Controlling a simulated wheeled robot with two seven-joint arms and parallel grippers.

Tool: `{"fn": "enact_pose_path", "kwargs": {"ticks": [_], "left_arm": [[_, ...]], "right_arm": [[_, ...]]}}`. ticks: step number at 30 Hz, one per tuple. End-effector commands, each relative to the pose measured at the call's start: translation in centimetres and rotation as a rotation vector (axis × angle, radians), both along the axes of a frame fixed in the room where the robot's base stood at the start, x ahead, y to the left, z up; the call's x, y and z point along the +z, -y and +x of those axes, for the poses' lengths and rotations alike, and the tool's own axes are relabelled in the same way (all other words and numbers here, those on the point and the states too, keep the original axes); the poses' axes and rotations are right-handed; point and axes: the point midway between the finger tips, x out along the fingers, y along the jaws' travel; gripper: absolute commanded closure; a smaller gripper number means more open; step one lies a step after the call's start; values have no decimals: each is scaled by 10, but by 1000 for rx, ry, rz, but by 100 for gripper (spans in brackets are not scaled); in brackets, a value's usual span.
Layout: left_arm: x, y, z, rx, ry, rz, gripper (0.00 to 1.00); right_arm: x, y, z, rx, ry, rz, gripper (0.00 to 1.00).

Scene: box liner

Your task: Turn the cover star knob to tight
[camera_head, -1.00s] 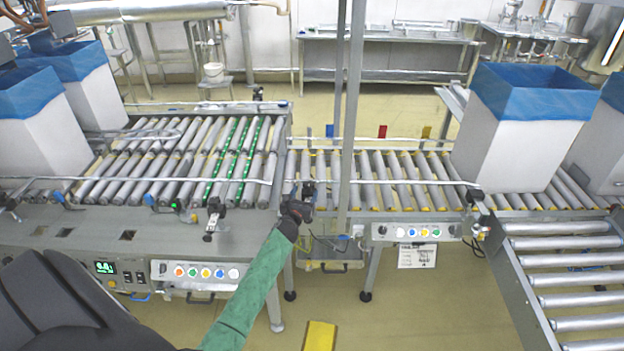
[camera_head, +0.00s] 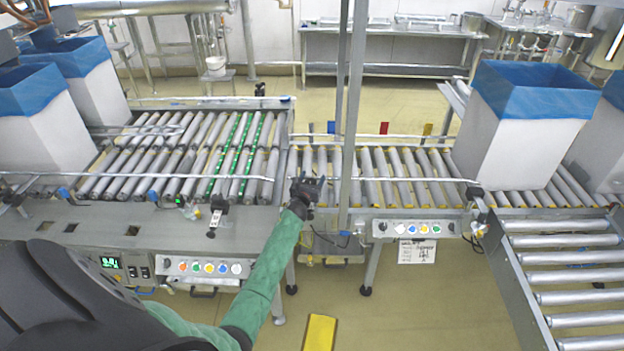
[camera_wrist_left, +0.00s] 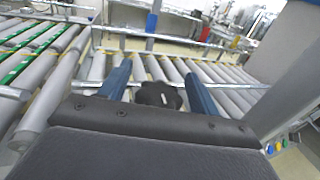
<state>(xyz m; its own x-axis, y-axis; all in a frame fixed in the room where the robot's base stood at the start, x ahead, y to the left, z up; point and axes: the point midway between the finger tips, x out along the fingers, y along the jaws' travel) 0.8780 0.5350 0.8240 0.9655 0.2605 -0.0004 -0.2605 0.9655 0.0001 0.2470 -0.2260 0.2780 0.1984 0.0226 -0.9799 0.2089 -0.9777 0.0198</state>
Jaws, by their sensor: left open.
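The star knob (camera_wrist_left: 158,95) shows in the left wrist view as a black lobed knob with a short white mark on its face. My left gripper (camera_wrist_left: 158,74) is open, with one blue finger on each side of the knob and visible gaps between. I cannot tell how deep the knob sits between the fingers. In the head view my left gripper (camera_head: 308,189) is at the front edge of the rollers, left of the grey post, and it hides the knob there. My right gripper is not in view.
A grey upright post (camera_head: 350,130) stands close to the right of my left gripper. A guide rail (camera_head: 395,180) runs along the roller conveyor (camera_head: 390,165). A white box with a blue liner (camera_head: 525,130) stands farther right. A button panel (camera_head: 415,229) is below the conveyor.

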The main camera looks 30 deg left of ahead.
Motion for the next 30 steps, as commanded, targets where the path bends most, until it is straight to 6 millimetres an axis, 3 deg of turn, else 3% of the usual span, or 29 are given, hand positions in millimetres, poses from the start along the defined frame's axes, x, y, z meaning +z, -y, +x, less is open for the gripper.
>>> {"fn": "enact_pose_path", "kwargs": {"ticks": [3,10,30], "left_arm": [[0,0,0,0,0,0,38],[0,0,0,0,0,0,82],[0,0,0,-133,-1,6,82]], "right_arm": [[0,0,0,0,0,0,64],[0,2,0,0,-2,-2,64],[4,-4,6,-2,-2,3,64]]}}
